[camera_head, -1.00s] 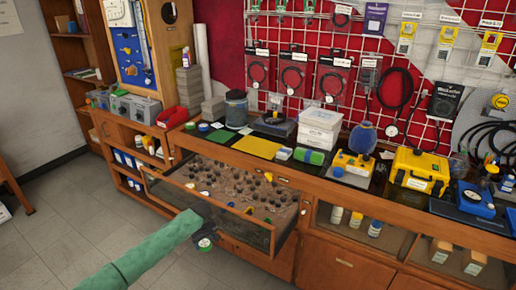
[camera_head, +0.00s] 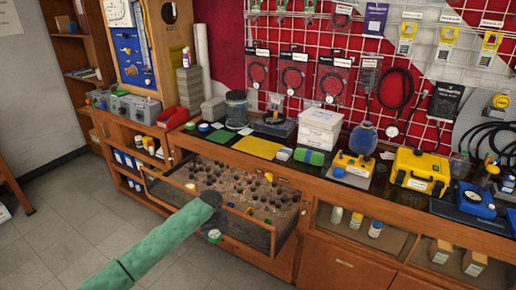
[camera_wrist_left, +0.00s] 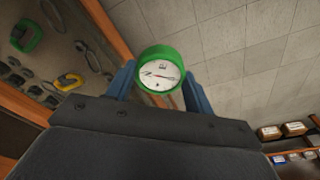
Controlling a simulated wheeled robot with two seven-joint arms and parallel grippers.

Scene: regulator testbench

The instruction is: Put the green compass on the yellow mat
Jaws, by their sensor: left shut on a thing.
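The green compass (camera_head: 214,236), with a green rim and white dial, is held by my left gripper (camera_head: 213,228) in front of the open drawer. In the left wrist view the compass (camera_wrist_left: 159,74) sits between the two blue fingers (camera_wrist_left: 158,85), its dial facing the camera. The gripper is shut on it. The yellow mat (camera_head: 257,147) lies flat on the counter behind the drawer, well apart from the gripper, and looks bare. My right gripper is not in view.
The open drawer (camera_head: 262,238) holds several small parts and juts out between the gripper and the counter. A green mat (camera_head: 219,139) lies left of the yellow mat. A green roll (camera_head: 310,157) and a white box (camera_head: 320,128) stand to its right.

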